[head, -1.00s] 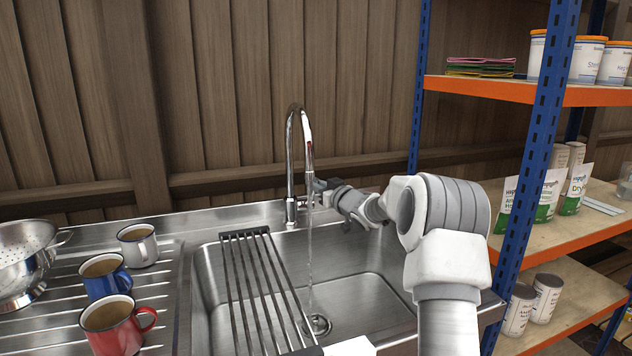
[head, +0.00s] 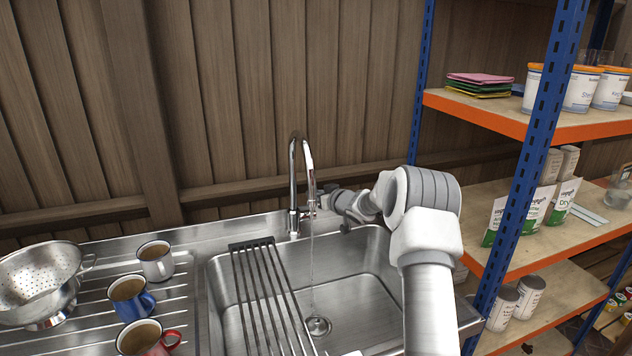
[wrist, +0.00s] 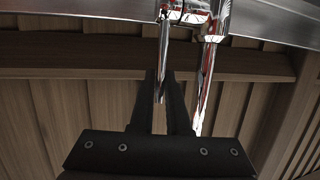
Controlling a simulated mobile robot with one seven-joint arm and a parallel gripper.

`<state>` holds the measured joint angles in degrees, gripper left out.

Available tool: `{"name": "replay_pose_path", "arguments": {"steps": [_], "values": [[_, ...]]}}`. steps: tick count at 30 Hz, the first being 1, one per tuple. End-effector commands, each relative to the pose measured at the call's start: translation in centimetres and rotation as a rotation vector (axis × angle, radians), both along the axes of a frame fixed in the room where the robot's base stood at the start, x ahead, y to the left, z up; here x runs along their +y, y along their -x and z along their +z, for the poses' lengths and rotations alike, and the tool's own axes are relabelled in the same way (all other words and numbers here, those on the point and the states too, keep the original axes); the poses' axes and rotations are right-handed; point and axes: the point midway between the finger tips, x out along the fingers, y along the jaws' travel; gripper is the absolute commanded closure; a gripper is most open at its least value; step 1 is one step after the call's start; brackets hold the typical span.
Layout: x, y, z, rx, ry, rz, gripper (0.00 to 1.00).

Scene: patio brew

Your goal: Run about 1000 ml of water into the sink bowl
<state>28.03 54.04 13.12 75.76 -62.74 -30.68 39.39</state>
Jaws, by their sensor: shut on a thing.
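The chrome tap (head: 293,185) stands at the back edge of the steel sink bowl (head: 365,292). A thin stream of water (head: 312,265) runs from its spout to the drain (head: 318,326) in the bowl floor. No standing water can be made out. My gripper (head: 324,203) is at the right side of the tap's base, small and partly hidden in the head view. In the wrist view my gripper's two dark fingers (wrist: 162,88) are shut on the tap's slim lever (wrist: 163,55), beside the shiny tap body (wrist: 209,75).
A slatted rack (head: 270,300) lies across the left of the bowl. White, blue and red mugs (head: 157,262) and a colander (head: 40,283) stand on the drainboard at left. An orange and blue shelf unit (head: 480,110) rises close to my arm at right. A plank wall is behind.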

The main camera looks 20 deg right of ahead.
Motion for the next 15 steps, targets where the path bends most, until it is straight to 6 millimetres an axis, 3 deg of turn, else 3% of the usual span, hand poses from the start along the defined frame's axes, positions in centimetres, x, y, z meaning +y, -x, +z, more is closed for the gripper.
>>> {"name": "replay_pose_path", "arguments": {"steps": [1,15], "values": [[0.03,-0.10,0.81,0.015,0.000,0.000,1.00],[0.05,-1.05,0.91,0.130,0.000,0.000,1.00]]}}
